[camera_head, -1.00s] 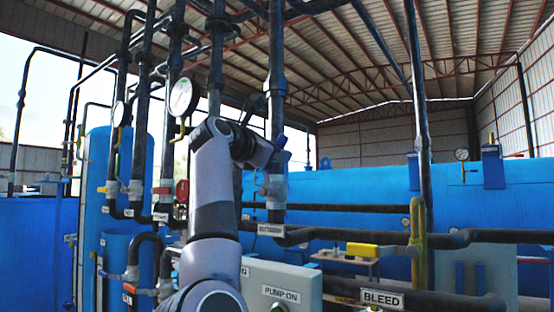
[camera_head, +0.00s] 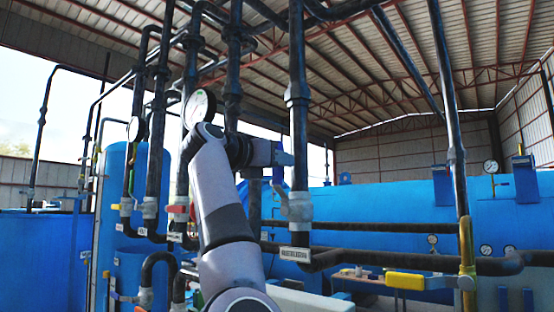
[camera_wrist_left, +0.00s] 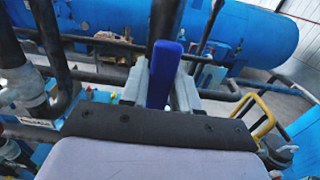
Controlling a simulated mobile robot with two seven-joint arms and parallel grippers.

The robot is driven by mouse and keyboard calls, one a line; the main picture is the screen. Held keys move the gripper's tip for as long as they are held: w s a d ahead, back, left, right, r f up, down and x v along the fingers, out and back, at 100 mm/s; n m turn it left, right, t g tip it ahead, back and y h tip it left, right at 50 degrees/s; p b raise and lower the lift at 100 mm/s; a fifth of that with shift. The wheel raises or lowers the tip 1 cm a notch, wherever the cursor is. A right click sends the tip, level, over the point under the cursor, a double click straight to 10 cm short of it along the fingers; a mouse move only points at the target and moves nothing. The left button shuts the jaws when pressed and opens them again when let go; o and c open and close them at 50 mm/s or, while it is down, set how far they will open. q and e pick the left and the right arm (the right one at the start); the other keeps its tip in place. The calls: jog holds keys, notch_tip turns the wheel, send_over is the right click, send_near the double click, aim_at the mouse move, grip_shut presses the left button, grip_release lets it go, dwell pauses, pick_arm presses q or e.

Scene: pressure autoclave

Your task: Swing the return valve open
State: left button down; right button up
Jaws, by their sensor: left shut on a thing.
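A grey valve (camera_head: 300,207) sits on a dark vertical pipe in the middle of the head view, with a label below it that is too blurred to read surely. Its blue handle (camera_head: 279,182) shows beside the pipe, partly hidden by my gripper. My left gripper (camera_head: 285,159) is at this handle, its fingers pointing right. In the left wrist view the blue handle (camera_wrist_left: 164,75) stands between the two grey fingers, which are shut on it. The dark pipe is right behind it. My right gripper is not in view.
A round gauge (camera_head: 200,108) is close to my left forearm. A yellow-handled valve (camera_head: 406,281) and a yellow bar (camera_head: 467,250) are at right. A large blue tank (camera_head: 390,205) lies behind. Vertical pipes crowd the left side.

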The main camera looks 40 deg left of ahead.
pick_arm(q)
jog(key=shift+a, duration=0.15)
dwell(0.3)
jog(key=c, duration=0.9)
grip_release()
jog(key=s+b, duration=0.1)
jog(key=s, duration=0.3)
jog(key=s+b, duration=0.1)
jog(key=s, duration=0.2)
jog(key=shift+s+a+b, duration=0.1)
jog(key=shift+a+b, duration=0.2)
jog(key=shift+b, duration=0.05)
